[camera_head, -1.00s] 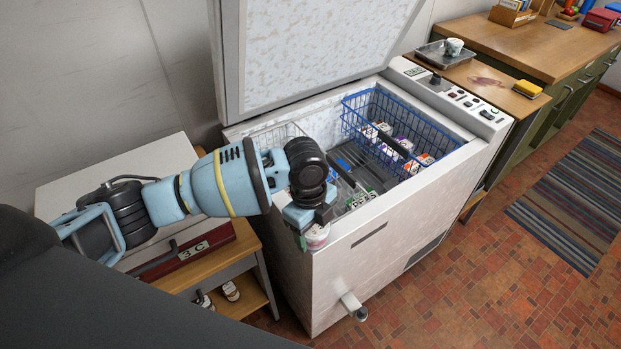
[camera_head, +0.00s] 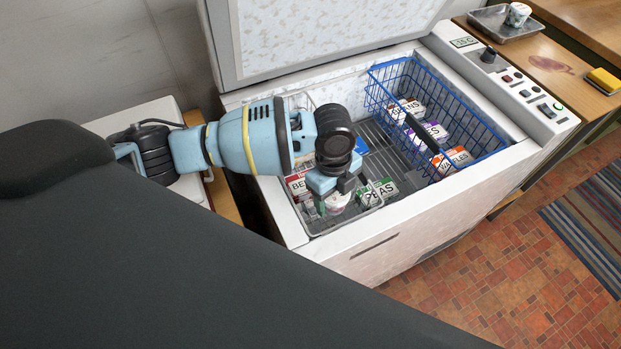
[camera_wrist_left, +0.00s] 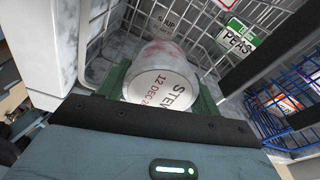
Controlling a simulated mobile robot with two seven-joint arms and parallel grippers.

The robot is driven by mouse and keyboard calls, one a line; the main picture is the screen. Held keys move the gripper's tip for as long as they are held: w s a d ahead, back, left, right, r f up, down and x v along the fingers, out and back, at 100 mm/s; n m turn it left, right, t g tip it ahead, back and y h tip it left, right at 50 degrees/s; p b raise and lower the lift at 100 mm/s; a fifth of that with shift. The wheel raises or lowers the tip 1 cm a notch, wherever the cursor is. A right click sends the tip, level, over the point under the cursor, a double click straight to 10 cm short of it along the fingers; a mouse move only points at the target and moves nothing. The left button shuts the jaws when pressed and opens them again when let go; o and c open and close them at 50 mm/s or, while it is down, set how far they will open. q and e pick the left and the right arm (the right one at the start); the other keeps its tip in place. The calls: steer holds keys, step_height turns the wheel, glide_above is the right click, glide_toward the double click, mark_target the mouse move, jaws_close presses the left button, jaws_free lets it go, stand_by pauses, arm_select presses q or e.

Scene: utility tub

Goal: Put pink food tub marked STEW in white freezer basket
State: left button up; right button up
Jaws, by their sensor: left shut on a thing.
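My left gripper (camera_head: 332,200) is shut on the pink food tub (camera_head: 338,204), just inside the freezer's front wall in the head view. In the left wrist view the tub (camera_wrist_left: 162,72) shows a pale lid reading STEW and 12 DEC, between the green fingers (camera_wrist_left: 160,92). The white freezer basket (camera_wrist_left: 208,48) has its wires around and beyond the tub there; in the head view my arm hides much of it. The tub is over or within the basket's front part; its height above the bottom is unclear. My right gripper is not in view.
A red-labelled pack (camera_head: 298,186) and a green PEAS pack (camera_head: 382,188) lie close to the tub. A blue basket (camera_head: 480,130) with several packs stands at the right in the freezer (camera_head: 400,235). The lid (camera_head: 330,40) is up.

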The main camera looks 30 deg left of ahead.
arm_select(q)
steer(key=shift+w+f, duration=0.15)
steer(key=shift+f, duration=0.2)
steer(key=shift+w+f, duration=0.1)
steer(key=shift+w, duration=0.15)
step_height(320, 180, down, 5)
steer(key=shift+s+f+b, duration=0.1)
steer(key=shift+b, duration=0.2)
steer(key=shift+f+b, duration=0.3)
steer(key=shift+f, duration=1.9)
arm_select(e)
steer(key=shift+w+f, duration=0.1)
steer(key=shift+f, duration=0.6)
arm_select(q)
steer(key=shift+f, duration=0.15)
steer(key=o, duration=1.2)
steer(key=shift+c, duration=0.2)
